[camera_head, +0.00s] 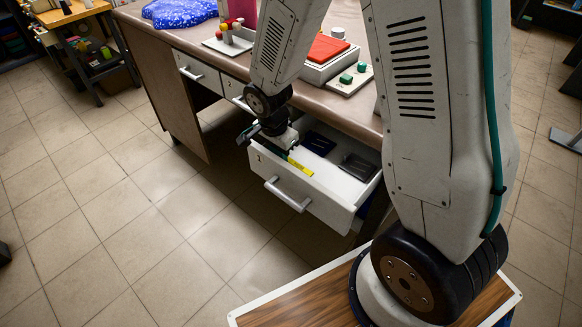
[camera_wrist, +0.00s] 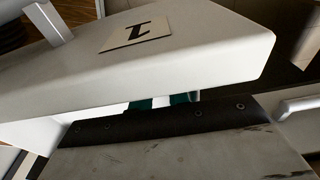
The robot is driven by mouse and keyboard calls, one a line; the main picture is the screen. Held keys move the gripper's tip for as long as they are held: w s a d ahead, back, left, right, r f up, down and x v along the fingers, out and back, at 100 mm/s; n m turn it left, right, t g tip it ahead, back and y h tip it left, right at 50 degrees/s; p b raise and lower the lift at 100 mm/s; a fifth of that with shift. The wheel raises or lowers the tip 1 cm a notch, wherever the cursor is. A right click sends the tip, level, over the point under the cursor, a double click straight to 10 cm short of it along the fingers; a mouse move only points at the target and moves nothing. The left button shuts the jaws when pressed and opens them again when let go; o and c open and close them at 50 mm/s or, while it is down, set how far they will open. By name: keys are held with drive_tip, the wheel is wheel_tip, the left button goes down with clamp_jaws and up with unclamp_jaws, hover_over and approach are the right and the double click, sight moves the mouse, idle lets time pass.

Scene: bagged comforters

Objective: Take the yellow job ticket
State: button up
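A narrow yellow piece (camera_head: 300,166), which may be the job ticket, shows inside the open drawer (camera_head: 328,208) just behind its front panel. A greenish bit lies at its left end. My gripper (camera_head: 272,141) is low at the drawer's left front corner, close to the yellow piece. I cannot tell whether it touches it. In the wrist view the pale drawer front (camera_wrist: 190,55) fills the upper part, with a label marked 1 (camera_wrist: 137,36). No yellow shows there. My fingertips are not clear in either view, so their opening cannot be told.
The drawer also holds a dark blue item (camera_head: 319,143) and a dark tray (camera_head: 358,166). Above it, the desk (camera_head: 222,58) bears a red-topped box (camera_head: 327,50), a board with green blocks (camera_head: 350,80) and a blue speckled bag (camera_head: 180,12).

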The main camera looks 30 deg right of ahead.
clamp_jaws()
drive_tip(key=shift+r, duration=0.1)
wheel_tip(320, 180, up, 18)
idle(0.6)
